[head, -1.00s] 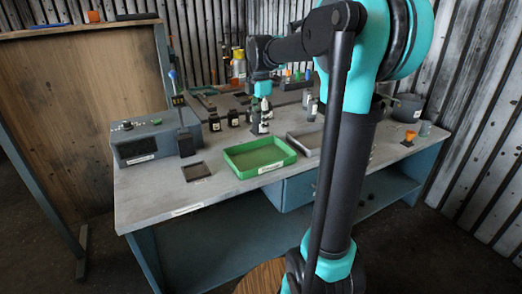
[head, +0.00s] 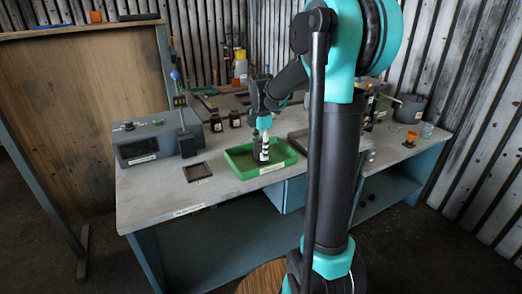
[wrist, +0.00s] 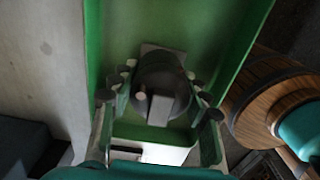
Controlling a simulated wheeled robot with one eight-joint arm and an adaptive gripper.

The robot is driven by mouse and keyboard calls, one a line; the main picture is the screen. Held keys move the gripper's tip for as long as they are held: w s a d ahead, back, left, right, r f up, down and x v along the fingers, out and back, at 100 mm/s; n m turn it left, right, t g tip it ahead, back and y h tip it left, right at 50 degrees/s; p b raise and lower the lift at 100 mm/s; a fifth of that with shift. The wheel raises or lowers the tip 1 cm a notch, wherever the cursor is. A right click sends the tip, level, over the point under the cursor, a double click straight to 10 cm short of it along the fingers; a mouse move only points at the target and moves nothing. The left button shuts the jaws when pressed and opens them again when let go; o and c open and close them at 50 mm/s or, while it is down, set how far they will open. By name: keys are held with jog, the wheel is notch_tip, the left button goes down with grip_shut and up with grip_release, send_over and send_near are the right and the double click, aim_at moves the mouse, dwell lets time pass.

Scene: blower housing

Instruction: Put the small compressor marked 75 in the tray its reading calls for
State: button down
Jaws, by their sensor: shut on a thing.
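My gripper (head: 262,148) is at the green tray (head: 236,153), its fingers pointing down. In the wrist view my gripper (wrist: 160,85) is shut on a dark, round-bodied compressor (wrist: 165,98) with a grey block on its top. The compressor is within the outline of the green tray (wrist: 96,30), near its label end. I cannot tell whether it touches the tray floor. No mark on the compressor is readable. In the head view its dark body (head: 261,157) shows low between the fingers.
Two dark compressors (head: 216,123) (head: 235,119) stand behind the green tray. A grey tray (head: 299,141) lies to its right, partly behind my arm. A grey box with a display (head: 146,143) and a small dark square pad (head: 197,171) are to the left.

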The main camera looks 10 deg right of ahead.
jog(key=c, duration=0.8)
grip_release()
jog(key=shift+f, duration=0.1)
jog(key=shift+o, duration=0.2)
notch_tip(320, 180, up, 12)
jog(key=shift+r, duration=0.15)
